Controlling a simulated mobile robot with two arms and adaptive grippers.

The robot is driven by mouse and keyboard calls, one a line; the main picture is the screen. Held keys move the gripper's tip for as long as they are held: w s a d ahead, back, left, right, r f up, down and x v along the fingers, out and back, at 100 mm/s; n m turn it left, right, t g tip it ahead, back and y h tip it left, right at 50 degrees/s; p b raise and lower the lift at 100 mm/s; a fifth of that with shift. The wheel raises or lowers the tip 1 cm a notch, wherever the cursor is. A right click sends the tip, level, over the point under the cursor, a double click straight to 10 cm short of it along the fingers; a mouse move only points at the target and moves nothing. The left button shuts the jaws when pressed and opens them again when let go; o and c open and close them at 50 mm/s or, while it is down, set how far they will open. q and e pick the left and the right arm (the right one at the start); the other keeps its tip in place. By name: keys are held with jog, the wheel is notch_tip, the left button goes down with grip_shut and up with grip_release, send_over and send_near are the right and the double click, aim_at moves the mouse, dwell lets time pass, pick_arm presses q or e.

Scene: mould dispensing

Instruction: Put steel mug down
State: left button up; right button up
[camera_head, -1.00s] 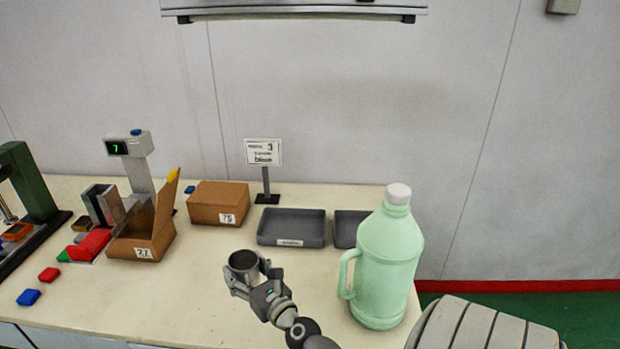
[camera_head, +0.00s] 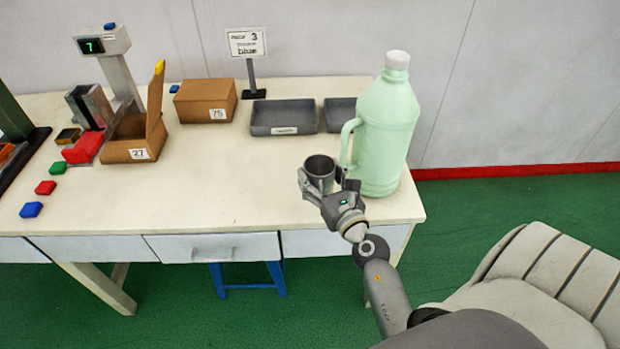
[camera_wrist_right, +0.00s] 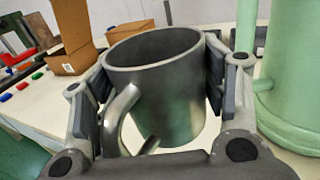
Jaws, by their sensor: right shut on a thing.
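The steel mug (camera_head: 320,168) is a dark grey cup, upright, near the front right of the table and just left of the green jug. My right gripper (camera_head: 322,186) is shut on it, one finger on each side. In the right wrist view the mug (camera_wrist_right: 160,85) fills the middle between the fingers of my right gripper (camera_wrist_right: 165,100), with its handle towards the camera. Its mouth faces up. I cannot tell whether its base touches the table. My left gripper is not in view.
A large green jug (camera_head: 384,125) stands close right of the mug. Grey trays (camera_head: 284,131), a closed box (camera_head: 205,100) and an open box (camera_head: 125,152) are further back on the table (camera_head: 230,185). The table left of the mug is clear. Its front edge is close.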

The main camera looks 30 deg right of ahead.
aim_at(316, 171)
jog(key=w, duration=0.1)
jog(key=w+d+f, duration=0.1)
jog(key=w, duration=0.1)
jog(key=w+f+b, duration=0.1)
jog(key=shift+w+d+f, duration=0.1)
jog(key=shift+w+d, duration=0.1)
jog(key=shift+d, duration=0.05)
jog(key=w+f+b, duration=0.1)
jog(key=w+f, duration=0.1)
jog(key=w+d+f+b, duration=0.1)
jog(key=w+f+b, duration=0.1)
jog(key=f, duration=0.1)
jog(key=shift+w+d, duration=0.15)
jog(key=shift+d, duration=0.05)
jog(key=shift+w+d+f+b, duration=0.1)
jog(key=shift+w+f+b, duration=0.15)
jog(key=shift+b, duration=0.15)
jog(key=shift+w+f, duration=0.15)
jog(key=shift+f, duration=0.1)
jog(key=f+b, duration=0.3)
jog(key=shift+w+d+f, duration=0.1)
jog(key=shift+w+f, duration=0.1)
jog(key=shift+r, duration=0.1)
